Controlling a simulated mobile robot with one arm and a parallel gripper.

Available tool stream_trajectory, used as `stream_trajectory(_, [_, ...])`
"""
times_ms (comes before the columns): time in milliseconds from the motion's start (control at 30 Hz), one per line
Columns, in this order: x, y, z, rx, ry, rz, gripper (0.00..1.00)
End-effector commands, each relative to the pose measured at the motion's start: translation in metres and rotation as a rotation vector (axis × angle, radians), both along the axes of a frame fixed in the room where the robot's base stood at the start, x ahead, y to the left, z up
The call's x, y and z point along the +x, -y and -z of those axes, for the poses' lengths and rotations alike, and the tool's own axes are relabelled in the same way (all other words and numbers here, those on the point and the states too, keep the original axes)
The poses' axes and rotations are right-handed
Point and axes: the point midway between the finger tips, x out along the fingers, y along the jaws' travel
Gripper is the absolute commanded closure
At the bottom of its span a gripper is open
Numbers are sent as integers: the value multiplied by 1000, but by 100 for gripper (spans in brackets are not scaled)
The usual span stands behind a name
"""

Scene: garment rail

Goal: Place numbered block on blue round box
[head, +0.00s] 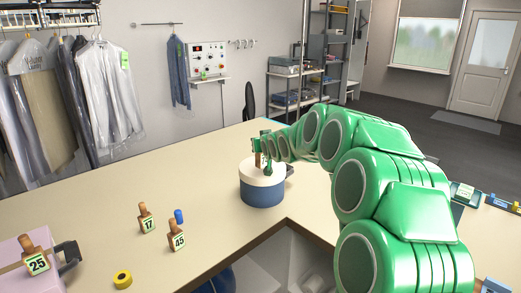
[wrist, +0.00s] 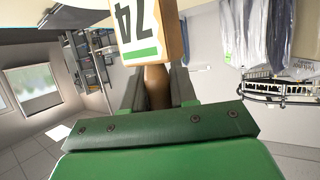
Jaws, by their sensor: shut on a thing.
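The blue round box (head: 262,194) with a cream lid stands on the counter near its inner corner. My gripper (head: 262,158) is over the lid in the head view. In the wrist view my gripper (wrist: 155,95) is shut on the brown neck of a numbered block (wrist: 150,30), whose pale face carries a number that looks like 74 above a green stripe. In the head view the block is mostly hidden by my gripper. I cannot tell whether it touches the lid.
Numbered blocks 17 (head: 147,225) and 45 (head: 177,242) stand on the counter (head: 100,205) to the left. Block 25 (head: 36,262) is on a pink box at the lower left. A yellow roll (head: 122,279) lies near the front.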

Motion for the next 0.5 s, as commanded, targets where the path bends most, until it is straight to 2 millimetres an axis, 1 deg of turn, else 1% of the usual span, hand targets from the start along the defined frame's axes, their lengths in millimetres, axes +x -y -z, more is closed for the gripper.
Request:
stream_trajectory(33, [-1,1,10,-4,-6,-1,100])
stream_trajectory(133, [-1,0,21,-4,-5,-1,100])
stream_trajectory(500, [0,0,23,-1,-2,0,100])
